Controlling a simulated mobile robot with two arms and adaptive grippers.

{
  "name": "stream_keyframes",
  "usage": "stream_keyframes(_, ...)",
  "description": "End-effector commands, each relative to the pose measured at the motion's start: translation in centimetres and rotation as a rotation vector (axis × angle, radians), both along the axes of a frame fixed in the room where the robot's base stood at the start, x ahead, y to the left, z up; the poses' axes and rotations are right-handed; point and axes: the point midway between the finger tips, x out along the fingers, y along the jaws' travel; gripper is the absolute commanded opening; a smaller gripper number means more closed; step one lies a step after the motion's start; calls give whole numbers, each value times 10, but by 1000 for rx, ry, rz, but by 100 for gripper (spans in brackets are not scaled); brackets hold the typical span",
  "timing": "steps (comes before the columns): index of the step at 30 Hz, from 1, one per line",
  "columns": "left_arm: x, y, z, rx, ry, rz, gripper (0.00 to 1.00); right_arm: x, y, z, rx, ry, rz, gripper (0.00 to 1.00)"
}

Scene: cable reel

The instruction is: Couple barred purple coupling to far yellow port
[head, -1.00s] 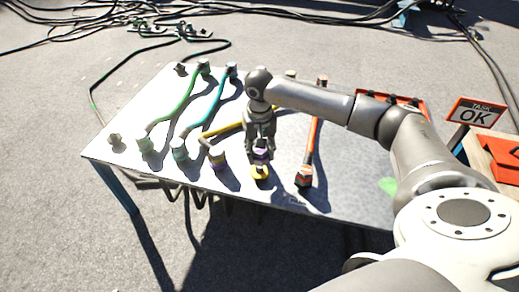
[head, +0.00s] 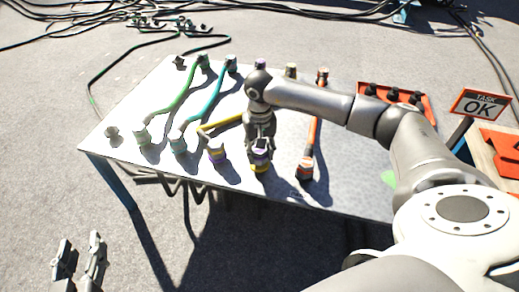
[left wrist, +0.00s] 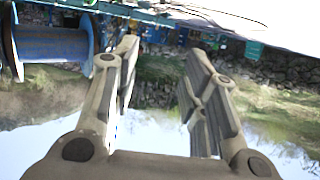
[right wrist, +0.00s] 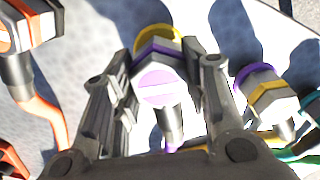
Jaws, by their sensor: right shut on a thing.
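The purple coupling (head: 260,155) is in my right gripper (head: 260,144) at the table's near edge. In the right wrist view its round purple face (right wrist: 158,88) has a pale bar. My right gripper (right wrist: 160,88) is shut around its body. A yellow ring (right wrist: 157,34) of the near-row yellow port shows just behind it, partly hidden; I cannot tell whether the coupling is fully seated. Another yellowish port (head: 290,71) stands in the back row, uncovered. My left gripper (head: 78,264) is open and empty, off the table; it also shows in the left wrist view (left wrist: 160,85).
Beside the held coupling, a yellow-banded coupling (head: 216,154) sits on a purple port to the left, and an orange one (head: 306,168) to the right. Green (head: 182,98) and teal (head: 209,100) cables cross the table (head: 120,110). A "TASK OK" sign (head: 480,106) stands right.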

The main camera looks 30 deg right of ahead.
Motion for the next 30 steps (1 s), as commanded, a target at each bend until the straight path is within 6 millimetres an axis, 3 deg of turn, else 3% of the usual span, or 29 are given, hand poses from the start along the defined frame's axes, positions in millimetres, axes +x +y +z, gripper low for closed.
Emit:
stream_keyframes(8, 4, -3, 13, -18, -73, -5, 40, 0, 0, -4, 1, -1, 0, 12)
stream_keyframes(30, 5, -4, 18, -24, -98, -6, 40, 0, 0, -4, 1, -1, 0, 12)
